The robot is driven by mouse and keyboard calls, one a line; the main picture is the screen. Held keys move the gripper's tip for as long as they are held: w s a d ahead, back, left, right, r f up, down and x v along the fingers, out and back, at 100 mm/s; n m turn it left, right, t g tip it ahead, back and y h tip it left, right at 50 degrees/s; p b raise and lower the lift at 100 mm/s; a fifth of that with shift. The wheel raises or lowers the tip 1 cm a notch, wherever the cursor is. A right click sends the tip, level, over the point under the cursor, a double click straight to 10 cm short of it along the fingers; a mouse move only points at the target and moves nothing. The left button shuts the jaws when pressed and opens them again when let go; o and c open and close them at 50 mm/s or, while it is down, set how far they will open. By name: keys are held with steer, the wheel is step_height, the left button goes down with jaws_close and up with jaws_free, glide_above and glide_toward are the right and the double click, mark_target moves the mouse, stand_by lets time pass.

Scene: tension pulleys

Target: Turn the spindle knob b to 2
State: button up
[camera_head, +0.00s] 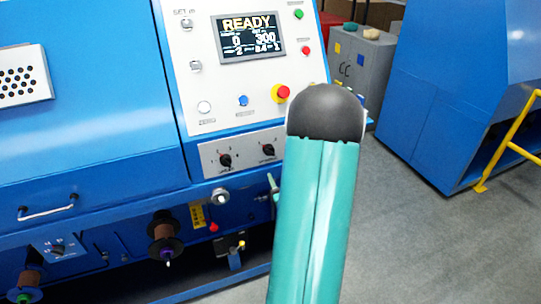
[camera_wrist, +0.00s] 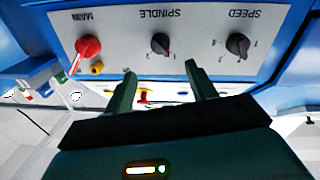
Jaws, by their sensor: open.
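The spindle knob (camera_wrist: 160,44) is a black knob on a pale panel in the wrist view, under an upside-down SPINDLE label. Its pointer setting is too small to read surely. My gripper (camera_wrist: 159,69) is open, its two teal fingers apart and empty. The fingertips lie just below the knob in the picture, one to each side; I cannot tell the depth gap, but neither finger is seen gripping it. In the head view, a black knob (camera_head: 268,150) that appears to be the same one sits left of my arm, and my gripper is mostly hidden behind that arm.
In the wrist view, a black SPEED knob (camera_wrist: 237,45) stands to the right and a red MAIN switch (camera_wrist: 87,47) to the left. The display (camera_head: 249,37) reads READY. A red emergency button (camera_head: 282,93) sits above the knobs.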

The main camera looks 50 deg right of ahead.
mark_target(271, 154)
steer(key=x, duration=1.1)
steer(key=shift+w, duration=0.15)
steer(key=c, duration=1)
